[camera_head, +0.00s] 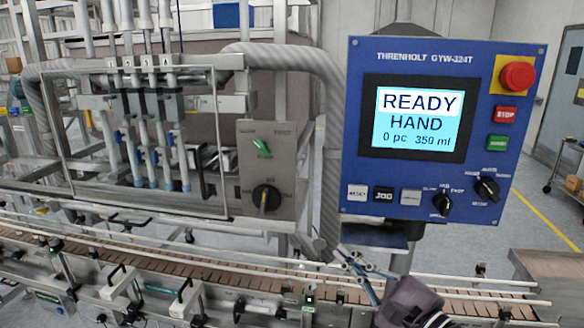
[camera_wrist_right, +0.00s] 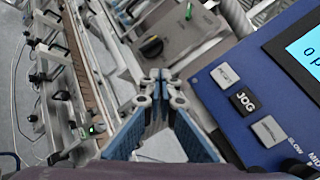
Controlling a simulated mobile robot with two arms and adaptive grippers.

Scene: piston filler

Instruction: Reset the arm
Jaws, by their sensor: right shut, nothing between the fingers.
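My right gripper (camera_head: 354,264) is shut and empty in the head view, low and right of centre, in front of the conveyor and below the blue control panel (camera_head: 360,200). In the right wrist view the fingertips of the right gripper (camera_wrist_right: 160,82) meet, with nothing between them. They appear beside the lower left edge of the panel, apart from its RESET button (camera_wrist_right: 225,76) and JOG button (camera_wrist_right: 243,101). The panel screen (camera_head: 418,118) reads READY, HAND, 0 pc, 350 ml. My left gripper is in neither view.
A conveyor (camera_head: 215,282) with side rails runs across the front. The filler nozzles (camera_head: 150,120) stand behind it at left. A grey switch box (camera_head: 264,160) with a green switch and black knob is left of the panel. A red emergency knob (camera_head: 518,76) sticks out top right.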

